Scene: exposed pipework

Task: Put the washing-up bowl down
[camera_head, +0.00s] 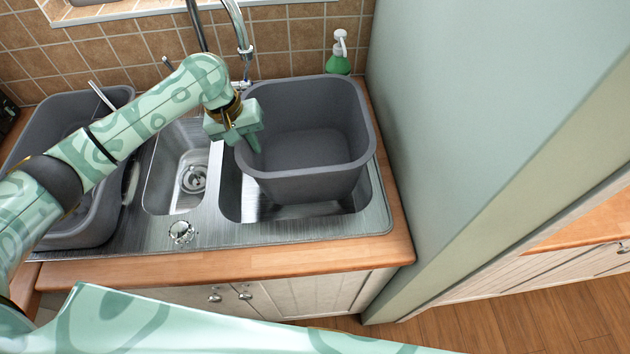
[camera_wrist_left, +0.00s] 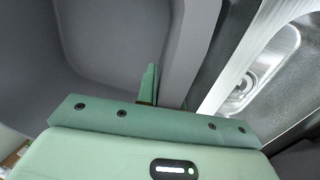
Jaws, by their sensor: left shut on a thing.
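The grey washing-up bowl (camera_head: 310,140) is over the right-hand basin of the steel sink, roughly level and empty. A dark gap and part of the basin (camera_head: 300,210) show below its front side; whether it touches the sink I cannot tell. My left gripper (camera_head: 248,146) is shut on the bowl's left rim, one finger inside the wall. In the left wrist view the bowl (camera_wrist_left: 110,50) fills the left and middle, and a finger of my left gripper (camera_wrist_left: 150,85) shows against its wall. My right gripper is not in view.
The small basin with a drain (camera_head: 192,178) is left of the bowl. A grey rack or tub (camera_head: 85,225) stands at far left. The tap (camera_head: 243,45) and a green soap bottle (camera_head: 339,62) are behind. A pale green wall (camera_head: 440,120) rises close on the right.

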